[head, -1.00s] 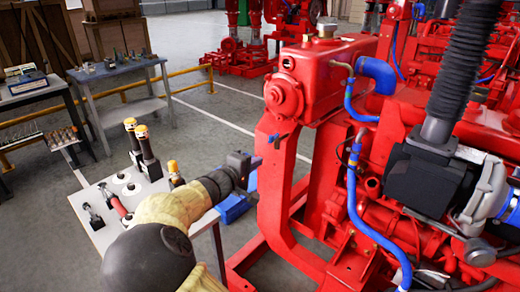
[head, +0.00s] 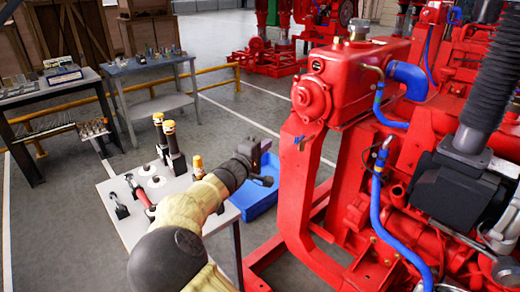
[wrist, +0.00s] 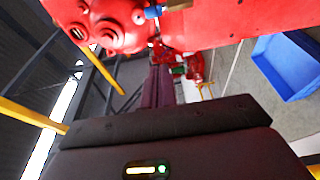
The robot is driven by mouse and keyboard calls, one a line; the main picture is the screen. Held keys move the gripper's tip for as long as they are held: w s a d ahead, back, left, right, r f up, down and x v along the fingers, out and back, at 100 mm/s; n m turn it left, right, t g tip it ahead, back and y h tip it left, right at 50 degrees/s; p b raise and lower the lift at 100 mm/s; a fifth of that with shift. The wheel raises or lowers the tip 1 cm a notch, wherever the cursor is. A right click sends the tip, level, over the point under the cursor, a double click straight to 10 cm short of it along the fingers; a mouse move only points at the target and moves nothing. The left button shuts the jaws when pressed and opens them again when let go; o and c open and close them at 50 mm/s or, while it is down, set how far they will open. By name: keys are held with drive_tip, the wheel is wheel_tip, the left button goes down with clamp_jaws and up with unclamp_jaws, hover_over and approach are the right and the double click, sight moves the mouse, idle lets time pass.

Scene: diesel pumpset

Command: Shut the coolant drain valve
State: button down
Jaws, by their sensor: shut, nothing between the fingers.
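The coolant drain valve shows as a small blue handle (head: 299,143) on the red pumpset frame, just below the round red housing. A small blue piece on the red body at the top of the wrist view (wrist: 153,11) looks like the same handle. My gripper (head: 266,179) is to the left of the valve and a little lower in the head view, apart from it. It is shut and empty. In the wrist view its dark body (wrist: 165,125) fills the lower middle. The valve's body and outlet are too small to make out.
A blue bin (head: 258,205) sits on the floor behind my gripper, and shows in the wrist view (wrist: 288,65). A white table (head: 125,207) with bottles and tools stands left, beside my arm. The red frame leg (head: 292,195) rises close to the right of my gripper.

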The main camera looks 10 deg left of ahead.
sight(300, 139)
drive_tip(key=w+d+p, duration=0.1)
drive_tip(key=w+d, duration=0.2)
drive_tip(key=d, duration=0.2)
drive_tip(key=shift+w+d, duration=0.35)
drive_tip(key=shift+d, duration=0.05)
drive_tip(key=shift+a+f+y+b, duration=0.2)
drive_tip(key=shift+y+b, duration=0.1)
drive_tip(key=shift+b, duration=1.05)
drive_tip(key=shift+d+r+b, duration=0.1)
drive_tip(key=shift+r+b, duration=0.05)
drive_tip(key=shift+b, duration=0.15)
